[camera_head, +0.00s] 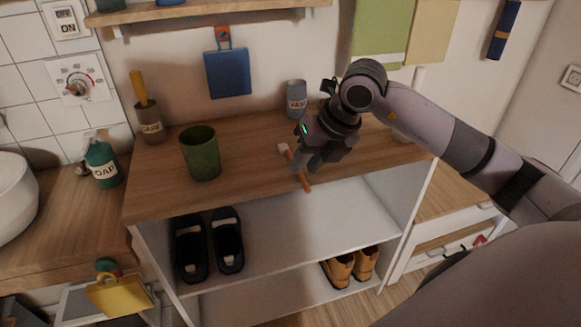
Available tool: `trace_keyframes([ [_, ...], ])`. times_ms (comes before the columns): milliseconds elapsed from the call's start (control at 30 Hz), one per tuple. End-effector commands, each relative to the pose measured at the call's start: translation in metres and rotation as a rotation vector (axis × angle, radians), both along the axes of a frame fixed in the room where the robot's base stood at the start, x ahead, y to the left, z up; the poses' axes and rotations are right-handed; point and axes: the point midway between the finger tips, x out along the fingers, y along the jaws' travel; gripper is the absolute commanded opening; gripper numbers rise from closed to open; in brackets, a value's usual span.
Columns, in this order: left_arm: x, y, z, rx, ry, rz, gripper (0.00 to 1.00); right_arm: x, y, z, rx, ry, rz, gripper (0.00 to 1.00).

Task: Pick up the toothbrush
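The toothbrush (306,184) has an orange handle and a whitish head, which points up and left. It is at the front part of the wooden top of the shelf unit, with its handle end reaching the front edge. My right gripper (304,166) points down at the middle of the toothbrush, and its fingers hide part of the handle. I cannot tell whether the fingers are closed on it, or whether it touches the wood. My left gripper is not in view.
A green cup (200,154) stands left on the wooden top (245,150). A brown labelled container (150,124) and a grey labelled bottle (296,98) stand near the wall. Black shoes (228,240) and tan boots (338,270) sit on lower shelves.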

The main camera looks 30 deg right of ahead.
Motion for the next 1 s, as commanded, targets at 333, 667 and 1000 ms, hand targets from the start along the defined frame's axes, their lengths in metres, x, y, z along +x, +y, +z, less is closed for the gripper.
trace_keyframes([
  [333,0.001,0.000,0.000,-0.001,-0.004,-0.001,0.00,0.012,-0.025,-0.011,-0.098,-0.016,-0.078,0.27],
  [667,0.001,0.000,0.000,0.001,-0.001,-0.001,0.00,0.026,-0.020,-0.053,-0.095,-0.018,-0.076,0.27],
  [1000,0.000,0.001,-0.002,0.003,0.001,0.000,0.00,0.028,-0.020,-0.057,-0.096,-0.020,-0.075,0.14],
])
